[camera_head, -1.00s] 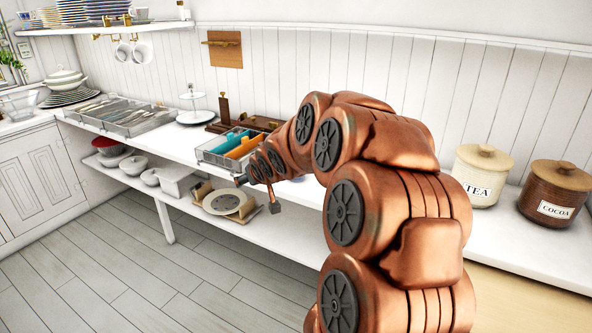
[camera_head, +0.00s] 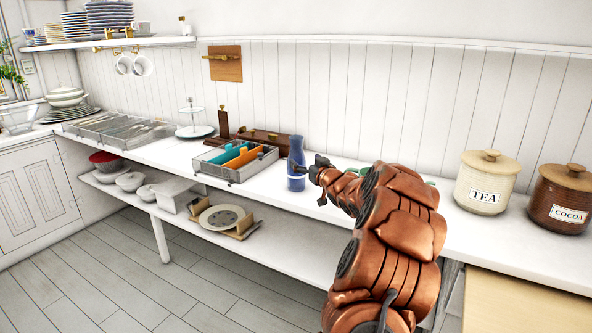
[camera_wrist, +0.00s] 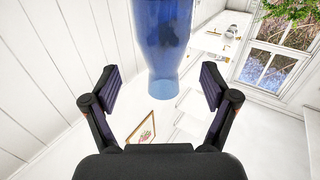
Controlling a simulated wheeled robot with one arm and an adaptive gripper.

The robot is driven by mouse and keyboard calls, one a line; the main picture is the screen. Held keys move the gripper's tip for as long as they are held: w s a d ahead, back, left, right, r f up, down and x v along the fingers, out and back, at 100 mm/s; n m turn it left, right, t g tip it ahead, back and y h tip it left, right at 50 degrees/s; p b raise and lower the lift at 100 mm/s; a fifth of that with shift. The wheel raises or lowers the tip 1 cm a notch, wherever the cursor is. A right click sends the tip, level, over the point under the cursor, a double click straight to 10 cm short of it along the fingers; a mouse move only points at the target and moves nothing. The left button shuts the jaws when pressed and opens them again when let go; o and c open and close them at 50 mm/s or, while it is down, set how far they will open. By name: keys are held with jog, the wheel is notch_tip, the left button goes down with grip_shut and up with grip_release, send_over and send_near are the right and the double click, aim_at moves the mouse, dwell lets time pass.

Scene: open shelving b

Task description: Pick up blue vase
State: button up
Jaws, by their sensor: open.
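The blue vase (camera_head: 297,160) stands upright on the white counter, just right of the wire tray in the head view. My gripper (camera_head: 313,172) is close to its right side at about the height of its body. In the wrist view the vase (camera_wrist: 162,40) is ahead, between the lines of my two fingers and slightly beyond the tips. My gripper (camera_wrist: 160,88) is open there, with a finger on either side and nothing held.
A wire tray (camera_head: 232,172) with teal and orange dividers sits close left of the vase. A brown wooden rack (camera_head: 262,139) stands behind. TEA (camera_head: 486,182) and COCOA (camera_head: 562,198) canisters stand at the right. The counter between my arm and the TEA canister is mostly clear.

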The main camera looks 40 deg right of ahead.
aim_at(301, 157)
jog(key=shift+a+x, duration=0.2)
jog(key=shift+x, duration=2.9)
jog(key=shift+w+r, duration=0.1)
jog(key=c, duration=1.4)
jog(key=shift+r, duration=0.1)
jog(key=shift+c, duration=0.2)
